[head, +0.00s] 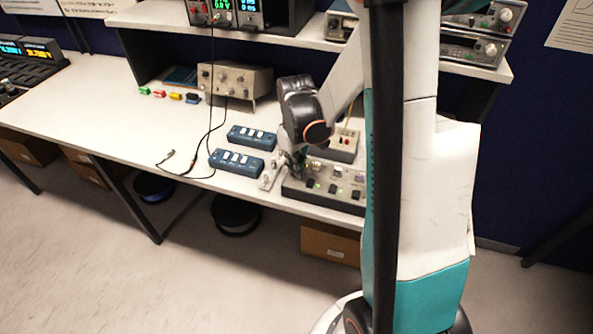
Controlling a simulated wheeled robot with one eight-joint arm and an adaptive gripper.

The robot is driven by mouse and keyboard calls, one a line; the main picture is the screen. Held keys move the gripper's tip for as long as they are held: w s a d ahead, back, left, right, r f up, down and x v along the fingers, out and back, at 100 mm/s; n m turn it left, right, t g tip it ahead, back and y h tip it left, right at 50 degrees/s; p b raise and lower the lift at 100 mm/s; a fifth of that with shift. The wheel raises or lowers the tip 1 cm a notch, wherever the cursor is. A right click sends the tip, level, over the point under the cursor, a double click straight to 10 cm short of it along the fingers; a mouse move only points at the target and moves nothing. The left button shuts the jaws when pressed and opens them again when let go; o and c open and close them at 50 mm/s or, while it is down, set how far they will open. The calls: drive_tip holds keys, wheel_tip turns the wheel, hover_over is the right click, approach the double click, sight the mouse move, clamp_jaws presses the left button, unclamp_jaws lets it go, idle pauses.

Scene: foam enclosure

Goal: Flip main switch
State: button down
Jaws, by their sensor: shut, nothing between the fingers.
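A grey panel box (320,189) with several black switches and lit green indicators sits near the front edge of the bench. My arm hides its right part. My gripper (284,172) points down at the left end of this box, shut and empty; whether it touches anything there I cannot tell. A small metallic piece (268,177) lies just left of the box, beside my gripper. Two blue switch blocks with white rockers, a rear one (251,138) and a front one (236,163), lie left of my gripper. Which switch is the main one I cannot tell.
A smaller box with a cable (343,144) stands behind the panel box. A beige instrument (235,83) and coloured small pieces (176,96) stand farther back. A dark cable (210,135) runs down to the bench. The bench's left part (90,110) is mostly clear.

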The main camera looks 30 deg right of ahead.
drive_tip(key=shift+r+p, duration=2.35)
drive_tip(key=shift+r, duration=1.15)
drive_tip(key=shift+a+r, duration=0.1)
